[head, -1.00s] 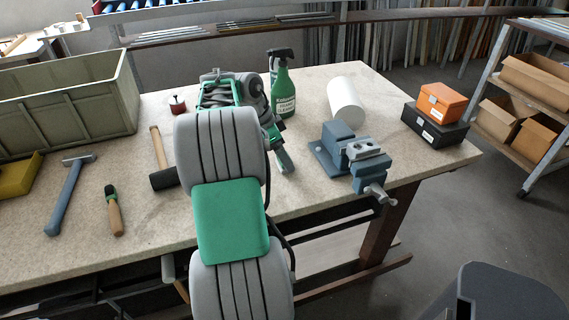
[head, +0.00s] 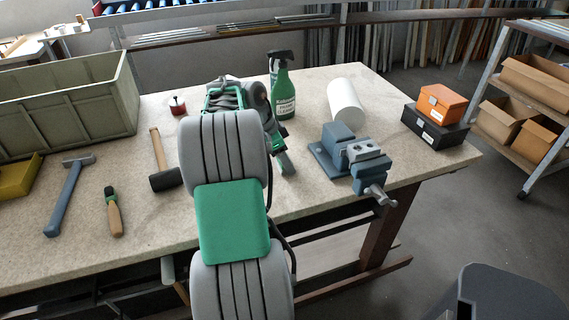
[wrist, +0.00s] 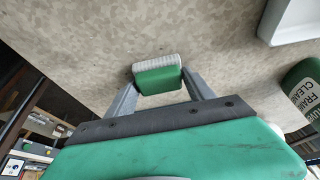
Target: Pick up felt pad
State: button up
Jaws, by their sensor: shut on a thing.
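The felt pad (wrist: 158,76) is a small block with a green body and a pale ribbed layer along its far edge. It shows in the wrist view between the two grey fingertips. My gripper (wrist: 157,82) is shut on it, one finger at each side. Speckled bench top shows behind the pad; I cannot tell how far the pad is above it. In the head view my own arm covers much of the middle of the bench, and I cannot make out the pad there.
A blue vise (head: 347,155) and stacked boxes (head: 440,104) are to the right. A mallet (head: 164,162), hammer (head: 67,195), brush (head: 114,214) and large crate (head: 70,110) are left.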

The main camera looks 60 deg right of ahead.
jog(key=c, duration=0.3)
jog(key=shift+r, duration=0.3)
notch_tip(320, 180, up, 2)
jog(key=shift+r, duration=0.15)
jog(key=s+a+r, duration=0.7)
jog(key=a+r, duration=0.3)
jog(key=a, duration=0.2)
